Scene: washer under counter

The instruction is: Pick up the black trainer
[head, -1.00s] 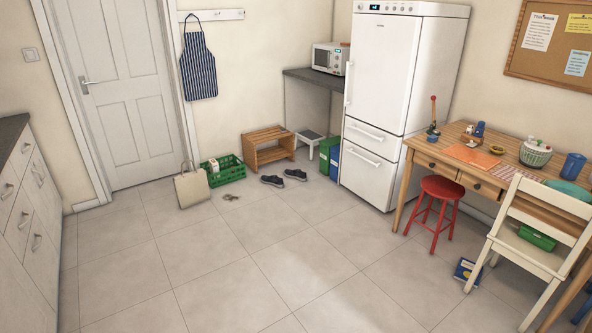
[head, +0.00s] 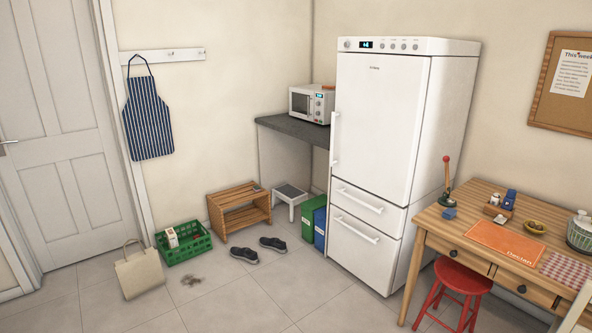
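Two dark trainers lie on the tiled floor in front of the wooden rack. The left trainer (head: 244,254) and the right trainer (head: 273,243) look black or dark grey with pale soles. They sit a little apart. Neither of my grippers is in the head view, and the trainers are well ahead of me across the floor.
A slatted wooden rack (head: 240,211) stands behind the trainers. A green crate (head: 184,248), a beige bag (head: 139,271) and a brown patch (head: 192,281) are to their left. Blue and green boxes (head: 313,221) and the fridge (head: 376,150) are right. A red stool (head: 459,281) stands by the table (head: 440,229).

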